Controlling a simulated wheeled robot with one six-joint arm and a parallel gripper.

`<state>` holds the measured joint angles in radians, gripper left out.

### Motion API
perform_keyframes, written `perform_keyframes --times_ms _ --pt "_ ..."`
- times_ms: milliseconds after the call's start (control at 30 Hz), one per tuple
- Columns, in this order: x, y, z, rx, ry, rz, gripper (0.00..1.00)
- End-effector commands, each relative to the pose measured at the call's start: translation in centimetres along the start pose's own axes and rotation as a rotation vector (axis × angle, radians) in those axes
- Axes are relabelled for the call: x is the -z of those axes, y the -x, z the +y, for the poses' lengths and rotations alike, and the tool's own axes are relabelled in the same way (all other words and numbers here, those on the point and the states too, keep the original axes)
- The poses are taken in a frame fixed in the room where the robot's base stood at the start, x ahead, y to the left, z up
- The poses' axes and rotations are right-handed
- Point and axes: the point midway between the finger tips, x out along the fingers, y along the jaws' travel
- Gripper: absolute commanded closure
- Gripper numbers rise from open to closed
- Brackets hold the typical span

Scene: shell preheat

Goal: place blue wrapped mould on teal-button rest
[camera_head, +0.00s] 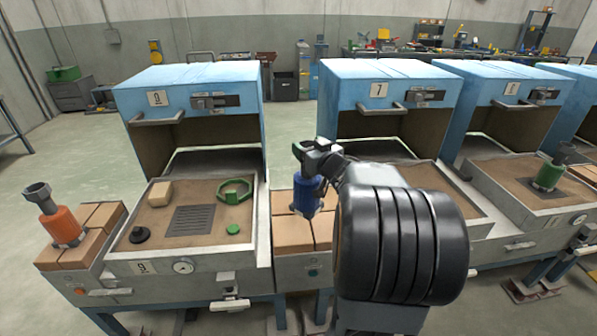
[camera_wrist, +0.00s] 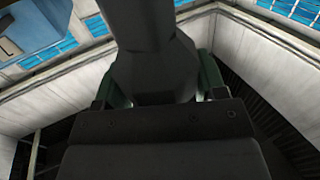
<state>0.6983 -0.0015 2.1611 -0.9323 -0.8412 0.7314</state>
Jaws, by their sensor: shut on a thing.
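The blue wrapped mould (camera_head: 307,194) is upright over the tan brick top of a rest (camera_head: 285,236) between two blue ovens. A teal button (camera_head: 313,272) is on the front of this rest. The mould's lower end appears at the bricks; I cannot tell whether it touches them. My gripper (camera_head: 312,153) is at the mould's top and shut on its dark grey neck. In the wrist view, a dark grey part (camera_wrist: 152,60) stands between my green-sided fingers; the blue wrap is not clearly visible there.
An orange wrapped mould (camera_head: 60,225) stands on a brick rest at the left. A green one (camera_head: 547,174) stands in a sand tray at the right. The left oven's tray (camera_head: 258,215) holds a tan block, a green ring and small knobs. Open ovens (camera_head: 190,95) rise behind.

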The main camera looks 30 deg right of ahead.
Motion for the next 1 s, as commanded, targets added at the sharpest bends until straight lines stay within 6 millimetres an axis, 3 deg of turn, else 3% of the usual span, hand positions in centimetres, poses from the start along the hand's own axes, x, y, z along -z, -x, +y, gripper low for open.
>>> perform_keyframes --times_ms 200,400,867,1000 --pt "-2.3 -4.0 1.2 -0.005 -0.002 0.0 0.95" --pt "-5.0 -6.3 1.6 -0.003 -0.001 0.002 0.95" --pt "-7.3 -8.2 1.9 -0.001 0.001 0.004 0.95" --pt "-9.0 -8.4 1.9 0.0 -0.001 0.002 0.95"
